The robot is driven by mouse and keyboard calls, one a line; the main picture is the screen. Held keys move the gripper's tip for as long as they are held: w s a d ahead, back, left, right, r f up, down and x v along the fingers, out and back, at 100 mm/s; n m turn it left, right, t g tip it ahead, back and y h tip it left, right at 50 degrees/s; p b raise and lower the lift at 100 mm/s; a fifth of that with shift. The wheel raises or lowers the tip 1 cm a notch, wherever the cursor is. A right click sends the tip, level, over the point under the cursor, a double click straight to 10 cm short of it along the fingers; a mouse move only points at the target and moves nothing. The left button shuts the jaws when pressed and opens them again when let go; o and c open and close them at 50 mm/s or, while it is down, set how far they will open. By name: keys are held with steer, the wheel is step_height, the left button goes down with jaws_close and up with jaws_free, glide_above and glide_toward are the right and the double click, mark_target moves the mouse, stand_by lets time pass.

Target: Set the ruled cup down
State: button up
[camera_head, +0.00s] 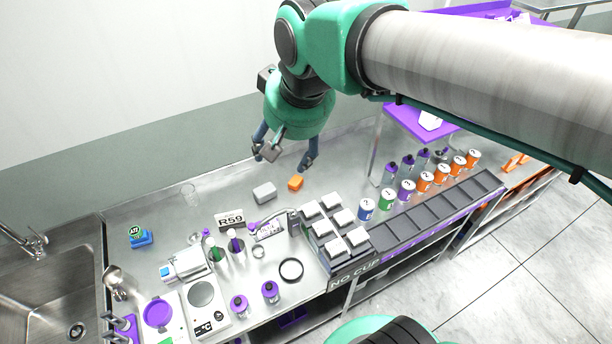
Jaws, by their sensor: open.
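Several cans line the right.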

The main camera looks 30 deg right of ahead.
steer(key=s+d+f+n, duration=0.1)
steer(key=s+f, duration=0.3)
steer(key=s, duration=0.6)
steer(key=shift+s+d+t, duration=0.2)
steer(key=shift+d+t, duration=0.15)
steer(key=shift+t, duration=0.05)
steer(key=shift+f, duration=0.15)
step_height(320, 180, down, 15)
steer(key=b, duration=1.5)
steer(key=shift+b, duration=0.3)
